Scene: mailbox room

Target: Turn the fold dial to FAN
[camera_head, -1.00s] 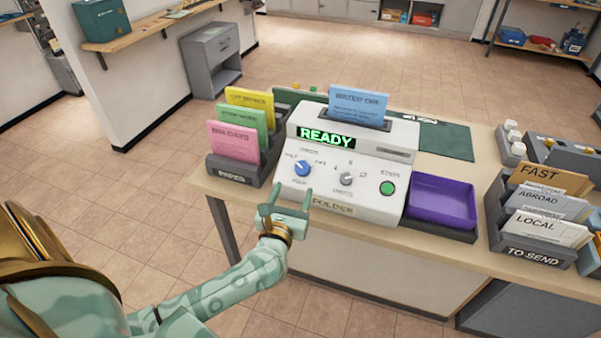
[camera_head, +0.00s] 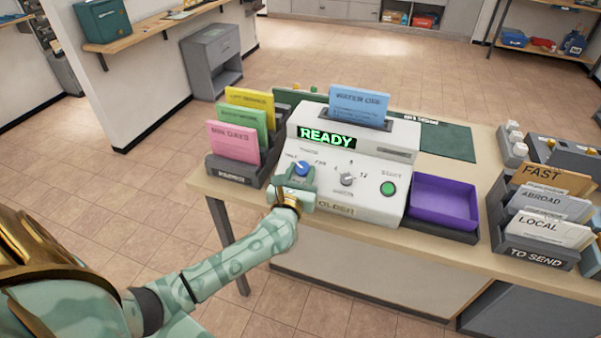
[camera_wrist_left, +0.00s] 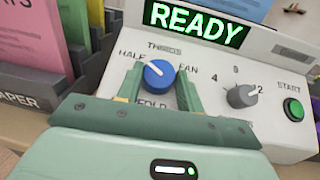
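The folder machine (camera_head: 345,165) has a blue fold dial (camera_wrist_left: 159,75) at the left of its front panel; the dial also shows in the head view (camera_head: 301,168). HALF is printed left of it, a partly legible label above, FAN to the right and FOLD below. The dial's white mark points up and left, on the HALF side. My left gripper (camera_wrist_left: 159,82) is at the dial, also seen in the head view (camera_head: 296,175). Its fingers are apart, one on each side of the dial, with narrow gaps. My right gripper is not in view.
A grey count knob (camera_wrist_left: 242,95) and a green START button (camera_wrist_left: 293,109) are right of the dial. The display (camera_head: 326,138) reads READY. The paper rack (camera_head: 232,170) stands close on the left. A purple tray (camera_head: 444,203) is on the right.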

